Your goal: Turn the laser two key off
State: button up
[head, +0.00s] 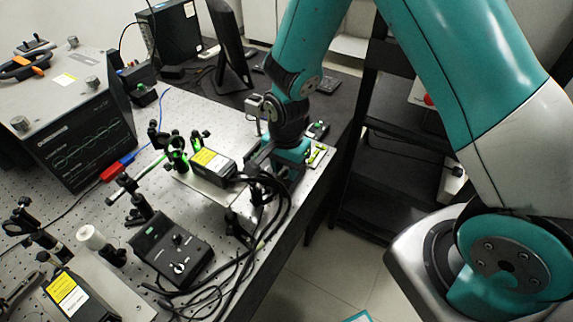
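A black control box (172,249) with round knobs and a silver key-like switch (180,267) lies on the front part of the bench. No readable label shows which one belongs to laser two, and the key's turn position is too small to tell. My gripper (272,160) points down at the right side of the bench, beside a black laser housing with a yellow label (212,162). Its fingertips are largely hidden by the wrist and cables, so its opening does not show.
Another yellow-labelled black housing (72,294) is at front left. Optics posts (165,143) and a large instrument (85,130) fill the left. A monitor (229,45) stands behind. A dark rack (385,150) is to the right.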

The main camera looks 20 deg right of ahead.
grip_shut()
